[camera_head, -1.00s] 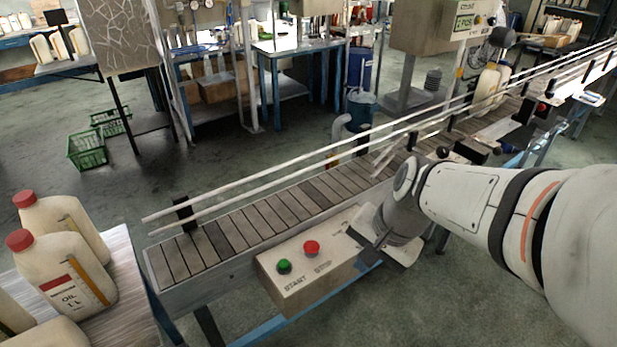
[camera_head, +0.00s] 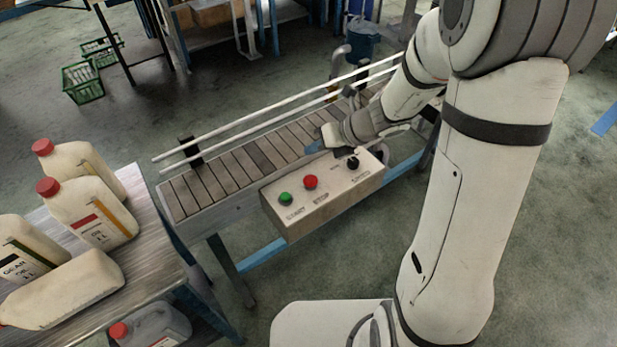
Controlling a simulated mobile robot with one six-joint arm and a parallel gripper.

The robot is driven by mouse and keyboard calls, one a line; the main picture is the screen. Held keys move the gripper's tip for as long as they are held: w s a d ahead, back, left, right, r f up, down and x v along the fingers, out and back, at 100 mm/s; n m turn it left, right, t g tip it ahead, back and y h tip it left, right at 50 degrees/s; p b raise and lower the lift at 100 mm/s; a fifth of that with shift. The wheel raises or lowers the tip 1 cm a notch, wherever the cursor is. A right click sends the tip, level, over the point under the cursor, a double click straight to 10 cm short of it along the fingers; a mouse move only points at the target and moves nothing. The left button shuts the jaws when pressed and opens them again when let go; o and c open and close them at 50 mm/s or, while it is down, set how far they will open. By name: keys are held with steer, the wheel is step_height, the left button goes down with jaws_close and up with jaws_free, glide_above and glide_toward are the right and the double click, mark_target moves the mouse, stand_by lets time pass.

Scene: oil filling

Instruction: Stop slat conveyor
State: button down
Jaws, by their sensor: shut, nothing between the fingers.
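The slat conveyor (camera_head: 236,172) runs from lower left toward the upper right, with two white guide rails along its far side. A beige control box (camera_head: 325,201) is fixed to its near side. On the box's top are a green button (camera_head: 285,199), a red button (camera_head: 310,182) and a black knob (camera_head: 352,163). My gripper (camera_head: 318,146) is shut and empty above the slats, just behind the box and apart from the red button. The slats in view are empty.
A table (camera_head: 165,262) at the left holds several oil jugs (camera_head: 92,210), one lying on its side. A grey jug (camera_head: 152,326) with a red cap sits below it. Green crates (camera_head: 82,82) stand on the floor. Floor behind the conveyor is partly clear.

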steer(key=shift+f, duration=0.1)
steer(key=b, duration=0.7)
glide_above(315, 181)
step_height(315, 181, down, 7)
steer(key=shift+s+f, duration=0.15)
steer(key=shift+f, duration=0.05)
steer(key=shift+f+b, duration=0.6)
steer(key=shift+f, duration=0.05)
stand_by(1.0)
steer(key=shift+f, duration=0.35)
steer(key=shift+f+b, duration=0.55)
steer(key=shift+b, duration=0.05)
stand_by(0.5)
steer(key=shift+r, duration=0.15)
steer(key=shift+r+p, duration=0.85)
steer(key=shift+p, duration=0.1)
